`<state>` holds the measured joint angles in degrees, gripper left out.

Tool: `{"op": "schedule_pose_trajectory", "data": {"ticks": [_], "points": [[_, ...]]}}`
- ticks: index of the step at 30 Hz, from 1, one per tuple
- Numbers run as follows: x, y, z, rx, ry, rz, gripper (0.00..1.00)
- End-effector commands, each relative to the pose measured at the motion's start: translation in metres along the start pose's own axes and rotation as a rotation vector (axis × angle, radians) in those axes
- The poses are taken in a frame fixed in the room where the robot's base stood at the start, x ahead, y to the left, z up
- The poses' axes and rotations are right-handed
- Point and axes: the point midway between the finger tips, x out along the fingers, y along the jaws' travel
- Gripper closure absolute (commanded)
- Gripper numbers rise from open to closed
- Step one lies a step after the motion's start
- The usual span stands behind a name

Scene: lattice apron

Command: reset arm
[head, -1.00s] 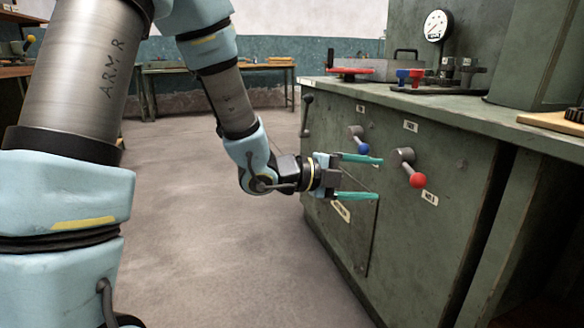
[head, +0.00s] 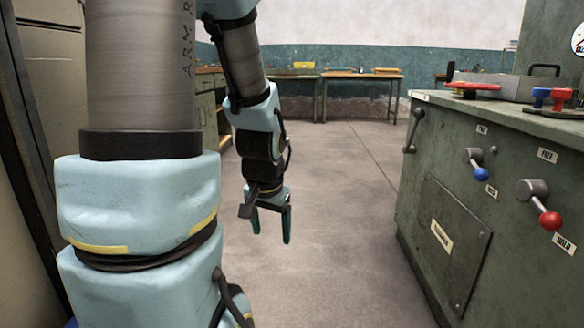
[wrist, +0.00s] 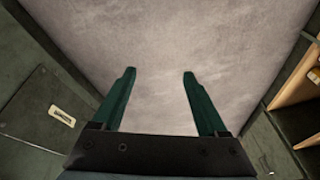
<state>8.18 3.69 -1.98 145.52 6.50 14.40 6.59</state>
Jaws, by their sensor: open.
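My gripper (head: 271,226) hangs below my bent forearm, fingers pointing down over the bare floor. Its two green fingers are apart with nothing between them. In the wrist view, my gripper (wrist: 159,75) shows the same open fingers against the grey floor. In the head view it is well to the left of the green cabinet (head: 405,215) and touches nothing.
The cabinet front carries a blue-knobbed lever (head: 480,173), a red-knobbed lever (head: 549,219) and a labelled panel (head: 455,255). A red valve handle (head: 472,87) sits on its top. Benches (head: 362,77) stand at the back. The floor between is clear.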

Motion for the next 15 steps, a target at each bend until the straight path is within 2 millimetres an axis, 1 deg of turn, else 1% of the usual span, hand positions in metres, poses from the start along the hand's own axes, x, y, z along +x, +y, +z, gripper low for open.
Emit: {"op": "schedule_pose_trajectory", "data": {"ticks": [1, 3, 4, 5, 6, 11, 15], "points": [[-0.005, -0.005, 0.018, -0.118, -0.054, 0.008, 0.24], [-0.012, -0.006, 0.041, -0.281, -0.133, 0.025, 0.24], [-0.018, -0.006, 0.049, -0.337, -0.160, 0.033, 0.24], [-0.030, -0.006, 0.041, -0.316, -0.152, 0.031, 0.24], [-0.039, -0.007, 0.038, -0.310, -0.150, 0.031, 0.24], [-0.070, -0.010, 0.029, -0.304, -0.149, 0.030, 0.24], [-0.105, -0.013, 0.018, -0.302, -0.149, 0.030, 0.24]]}}
